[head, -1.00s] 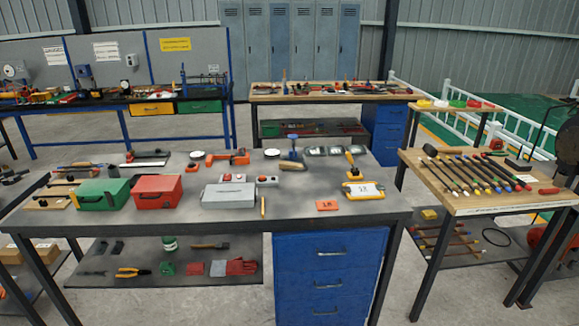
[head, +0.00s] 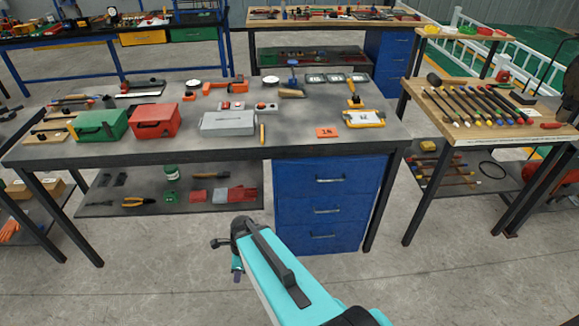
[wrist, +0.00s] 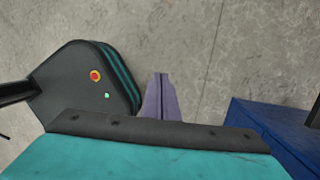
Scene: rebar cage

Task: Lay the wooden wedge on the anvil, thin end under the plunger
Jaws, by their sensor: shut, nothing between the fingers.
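My gripper (head: 237,274) hangs in front of the workbench, over the floor, lower than the top. In the wrist view its purple fingers (wrist: 161,98) are together with nothing between them. A small tan, wood-like piece (head: 291,94) lies near the back middle of the bench, in front of a blue upright item (head: 293,66); I cannot tell whether it is the wedge. An orange tool (head: 226,86) lies left of it. I cannot make out an anvil or plunger at this size.
The grey workbench (head: 330,100) carries green (head: 100,125), red (head: 155,121) and grey (head: 229,124) boxes. A blue drawer cabinet (head: 328,200) stands under its right side and shows in the wrist view (wrist: 262,138). A side table (head: 490,120) stands right. Floor in front is clear.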

